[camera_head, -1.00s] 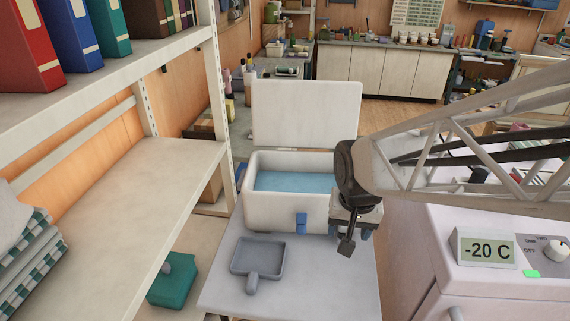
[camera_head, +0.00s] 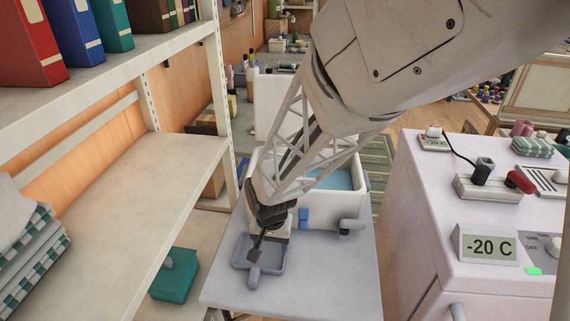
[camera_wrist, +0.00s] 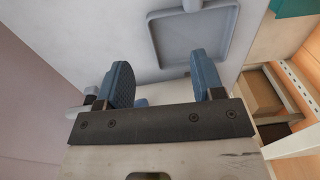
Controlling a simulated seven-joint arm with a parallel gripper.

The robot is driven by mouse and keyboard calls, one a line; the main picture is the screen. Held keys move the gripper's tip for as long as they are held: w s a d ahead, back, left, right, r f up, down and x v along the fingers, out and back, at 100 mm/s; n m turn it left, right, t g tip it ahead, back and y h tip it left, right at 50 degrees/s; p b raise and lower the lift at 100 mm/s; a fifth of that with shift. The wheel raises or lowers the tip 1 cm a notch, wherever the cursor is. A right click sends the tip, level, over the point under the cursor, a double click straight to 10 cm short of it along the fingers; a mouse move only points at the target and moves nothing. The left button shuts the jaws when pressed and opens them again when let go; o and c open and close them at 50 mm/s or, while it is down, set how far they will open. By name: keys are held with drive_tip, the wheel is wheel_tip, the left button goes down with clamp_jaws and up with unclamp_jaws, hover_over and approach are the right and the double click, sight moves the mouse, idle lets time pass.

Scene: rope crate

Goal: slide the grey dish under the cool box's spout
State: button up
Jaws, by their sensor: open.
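The grey dish (camera_head: 277,259) is a shallow square tray with a short handle (camera_head: 254,279), flat on the pale table, handle towards the near edge. The white cool box (camera_head: 325,212) stands behind it, holding blue liquid. Its grey spout (camera_head: 349,227) sticks out low at the front right, right of a blue latch and of the dish. My gripper (camera_head: 259,244) is over the dish and hides part of it. In the wrist view my gripper (camera_wrist: 163,82) has its blue fingers wide apart with nothing between them; the dish (camera_wrist: 236,18) lies beyond, handle at the top edge.
The table (camera_head: 330,280) is clear in front of the spout and right of the dish. A shelf rack (camera_head: 170,160) stands left, with a teal object (camera_head: 175,283) below it. A white machine reading -20 C (camera_head: 480,215) stands right. The cool box lid is raised.

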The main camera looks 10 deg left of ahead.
hover_over(255, 271)
drive_tip(key=f, duration=0.5)
drive_tip(key=shift+a+f, duration=0.2)
drive_tip(key=shift+f, duration=0.05)
drive_tip(key=shift+f, duration=0.1)
drive_tip(key=shift+f, duration=3.8)
drive_tip(key=c, duration=1.1)
drive_tip(key=shift+o, duration=0.2)
drive_tip(key=shift+d, duration=0.1)
drive_tip(key=shift+d, duration=0.1)
drive_tip(key=shift+d, duration=10.85)
